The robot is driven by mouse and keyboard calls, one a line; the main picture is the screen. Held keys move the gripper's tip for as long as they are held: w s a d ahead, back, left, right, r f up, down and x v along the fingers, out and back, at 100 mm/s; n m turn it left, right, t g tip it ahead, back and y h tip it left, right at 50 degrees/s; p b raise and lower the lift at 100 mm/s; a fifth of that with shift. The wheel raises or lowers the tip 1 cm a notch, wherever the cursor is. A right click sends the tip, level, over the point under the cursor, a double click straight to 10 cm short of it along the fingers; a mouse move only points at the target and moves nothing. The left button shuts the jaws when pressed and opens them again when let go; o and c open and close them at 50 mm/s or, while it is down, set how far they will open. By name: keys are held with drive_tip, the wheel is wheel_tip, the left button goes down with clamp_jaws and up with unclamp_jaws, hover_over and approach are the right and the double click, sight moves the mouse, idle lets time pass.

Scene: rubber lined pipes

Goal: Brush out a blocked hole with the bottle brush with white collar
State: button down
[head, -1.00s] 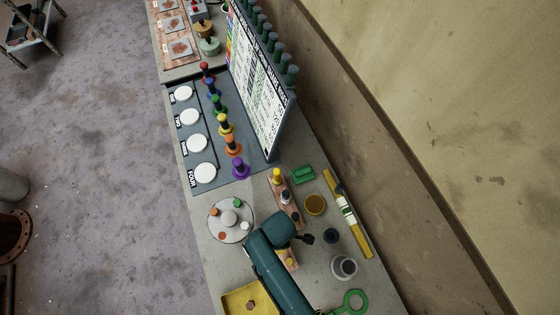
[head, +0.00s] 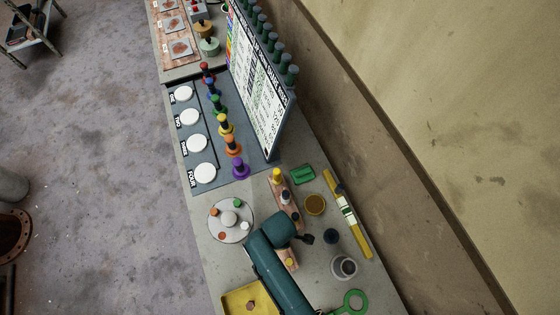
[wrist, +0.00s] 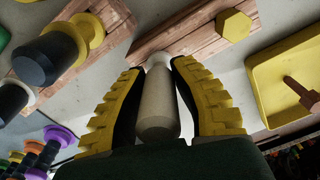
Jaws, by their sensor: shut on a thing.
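In the wrist view my gripper (wrist: 160,100) has its yellow ridged fingers shut on a pale beige handle (wrist: 157,105) with a white collar at its far end. The collar overlaps a wooden block in the picture; I cannot tell whether they touch, and no bristles show. Beside it, a black piece with a yellow collar (wrist: 55,52) and a black piece with a white collar (wrist: 10,100) stand at the wooden rack. A round pale disc (head: 221,212) with green and orange spots lies left of the arm.
A yellow tray (head: 232,298) with a hex-headed bolt stands at the front left; it also shows in the wrist view (wrist: 262,72). A grey cup (head: 344,267), a green ring (head: 354,302) and a yellow bar (head: 362,240) lie right of the arm. An upright board (head: 262,95) stands behind.

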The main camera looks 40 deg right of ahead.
wheel_tip(320, 180, up, 11)
drive_tip(key=shift+f+p, duration=0.1)
drive_tip(key=shift+p, duration=0.55)
wheel_tip(320, 180, up, 4)
drive_tip(key=p, duration=0.5)
idle(0.5)
